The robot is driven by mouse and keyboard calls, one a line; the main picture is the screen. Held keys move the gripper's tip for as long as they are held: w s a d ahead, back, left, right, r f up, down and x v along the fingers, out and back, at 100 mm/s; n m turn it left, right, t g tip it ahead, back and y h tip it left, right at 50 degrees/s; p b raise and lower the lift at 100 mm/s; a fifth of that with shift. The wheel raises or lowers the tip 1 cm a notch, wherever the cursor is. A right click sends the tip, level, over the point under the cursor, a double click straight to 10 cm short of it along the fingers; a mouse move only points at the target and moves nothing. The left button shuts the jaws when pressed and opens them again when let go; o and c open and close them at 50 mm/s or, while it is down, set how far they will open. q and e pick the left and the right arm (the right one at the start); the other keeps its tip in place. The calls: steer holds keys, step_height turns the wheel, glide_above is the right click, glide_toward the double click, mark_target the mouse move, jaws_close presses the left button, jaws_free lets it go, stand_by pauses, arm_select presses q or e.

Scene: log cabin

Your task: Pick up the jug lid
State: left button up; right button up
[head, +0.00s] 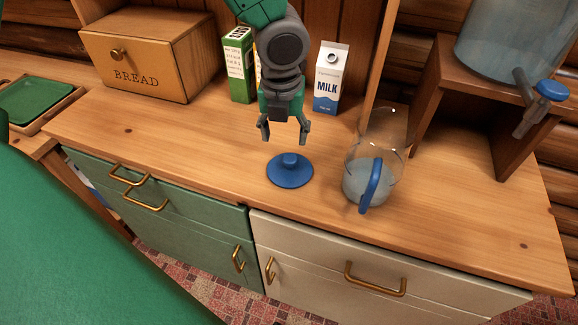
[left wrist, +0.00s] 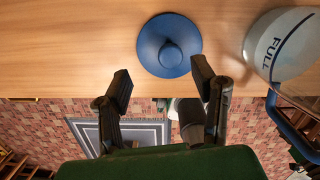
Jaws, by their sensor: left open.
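The blue round jug lid (head: 290,170) with a small knob lies flat on the wooden counter. It also shows in the left wrist view (left wrist: 168,46), just beyond the fingertips. My left gripper (head: 284,132) is open and empty, above and slightly behind the lid in the head view, apart from it. Its two dark fingers show in the left wrist view (left wrist: 161,82). A clear jug (head: 372,160) with a blue handle stands open right of the lid; the left wrist view shows its "FULL" mark (left wrist: 285,45). My right gripper is not in view.
A milk carton (head: 328,80) and a green carton (head: 239,66) stand behind my left arm. A bread box (head: 150,55) is at the back left. A water dispenser (head: 510,50) sits on a wooden stand (head: 455,85) at right. The counter left of the lid is clear.

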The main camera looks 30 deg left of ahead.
mark_target(292, 158)
arm_select(q)
steer(key=shift+w+d+f, duration=0.15)
steer(key=shift+f, duration=0.6)
steer(key=shift+d+f, duration=0.35)
steer(key=shift+d, duration=0.2)
step_height(292, 158, down, 4)
steer(key=shift+f+b, duration=0.25)
steer(key=shift+b, duration=0.4)
steer(key=shift+w+a+f, duration=0.1)
steer(key=shift+a+f, duration=0.1)
steer(key=shift+f, duration=0.1)
steer(key=shift+a, duration=0.25)
steer(key=shift+d, duration=0.25)
steer(key=c, duration=0.8)
steer(key=shift+d+r, duration=0.1)
steer(key=shift+d, duration=0.05)
steer(key=shift+c, duration=1.4)
steer(key=shift+d, duration=0.2)
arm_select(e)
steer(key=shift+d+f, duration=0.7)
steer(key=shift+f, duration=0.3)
